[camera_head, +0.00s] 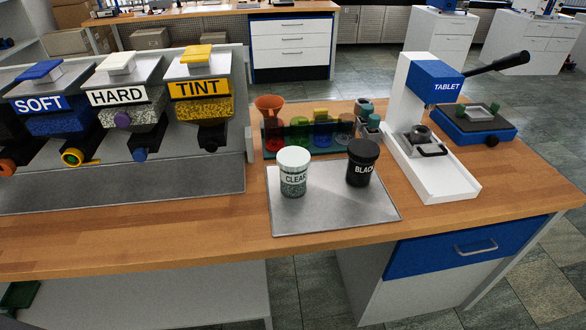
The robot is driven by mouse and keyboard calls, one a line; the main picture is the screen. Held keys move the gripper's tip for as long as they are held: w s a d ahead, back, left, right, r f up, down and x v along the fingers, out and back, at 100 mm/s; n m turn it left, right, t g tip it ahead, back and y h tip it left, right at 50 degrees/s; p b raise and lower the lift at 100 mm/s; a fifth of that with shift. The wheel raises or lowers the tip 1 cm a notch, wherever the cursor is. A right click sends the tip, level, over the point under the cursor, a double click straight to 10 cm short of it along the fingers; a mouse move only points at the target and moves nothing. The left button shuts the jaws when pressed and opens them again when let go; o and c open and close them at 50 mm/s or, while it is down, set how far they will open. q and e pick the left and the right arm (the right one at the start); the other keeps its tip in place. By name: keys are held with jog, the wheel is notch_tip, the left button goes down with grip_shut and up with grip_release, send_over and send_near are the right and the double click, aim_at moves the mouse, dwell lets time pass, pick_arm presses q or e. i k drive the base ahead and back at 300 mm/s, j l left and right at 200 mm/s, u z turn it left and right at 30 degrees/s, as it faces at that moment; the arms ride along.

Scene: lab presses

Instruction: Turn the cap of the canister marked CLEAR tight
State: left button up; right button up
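The canister marked CLEAR (293,179) stands upright on a grey metal tray (328,220) on the wooden bench. It has a white cap (293,156) on top and speckled contents low in its body. I cannot tell from here how tightly the cap sits. A black canister marked BLACK (362,170) with a dark cap stands upright to its right on the same tray. Neither of my grippers is in view.
A TABLET press (434,80) with a black lever stands right of the tray. Coloured cups (302,140) stand in a rack behind. SOFT, HARD and TINT dispensers (125,108) stand left above a metal tray. The bench (240,235) in front is clear.

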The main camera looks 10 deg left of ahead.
aim_at(293, 185)
jog(key=u, duration=1.8)
jog(key=k+l, duration=0.45)
jog(key=l, duration=0.15)
jog(key=k+l, duration=0.45)
jog(key=l, duration=0.15)
